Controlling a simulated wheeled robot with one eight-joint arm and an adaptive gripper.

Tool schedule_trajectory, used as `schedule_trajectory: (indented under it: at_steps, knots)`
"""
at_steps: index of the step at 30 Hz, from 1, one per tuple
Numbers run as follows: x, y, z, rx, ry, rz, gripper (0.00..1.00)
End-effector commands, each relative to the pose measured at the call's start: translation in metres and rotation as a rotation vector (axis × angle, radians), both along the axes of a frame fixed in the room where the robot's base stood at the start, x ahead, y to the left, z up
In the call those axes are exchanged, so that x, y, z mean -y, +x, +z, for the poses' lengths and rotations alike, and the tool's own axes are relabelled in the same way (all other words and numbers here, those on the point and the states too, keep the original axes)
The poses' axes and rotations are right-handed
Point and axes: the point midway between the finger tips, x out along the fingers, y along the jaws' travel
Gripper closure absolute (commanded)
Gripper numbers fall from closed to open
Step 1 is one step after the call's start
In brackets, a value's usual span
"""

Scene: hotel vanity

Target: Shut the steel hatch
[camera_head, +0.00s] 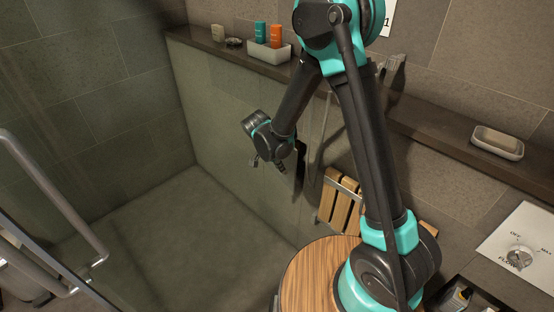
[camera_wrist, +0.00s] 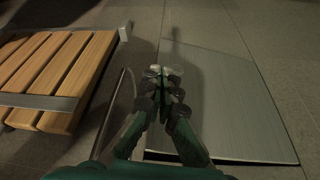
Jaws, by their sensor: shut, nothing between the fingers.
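The steel hatch (camera_wrist: 232,105) is a flat grey brushed panel in the wrist view, filling the middle and right.
A slatted wooden seat (camera_head: 342,203) is close to the gripper and also at the left of the wrist view (camera_wrist: 60,68). A thin hose (camera_wrist: 112,115) runs between seat and hatch. A ledge (camera_head: 425,138) above holds bottles and a soap dish (camera_head: 497,143). A round wooden top (camera_head: 305,275) stands nearer.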

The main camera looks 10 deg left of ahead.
Motion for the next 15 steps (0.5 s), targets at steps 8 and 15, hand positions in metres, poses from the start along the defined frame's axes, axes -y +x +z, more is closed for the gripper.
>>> schedule_trajectory:
  at_steps: [8,15]
  knots:
    - [0.026,0.021,-0.009,0.000,0.000,-0.002,1.00]
    - [0.034,0.028,-0.009,0.000,0.000,0.000,1.00]
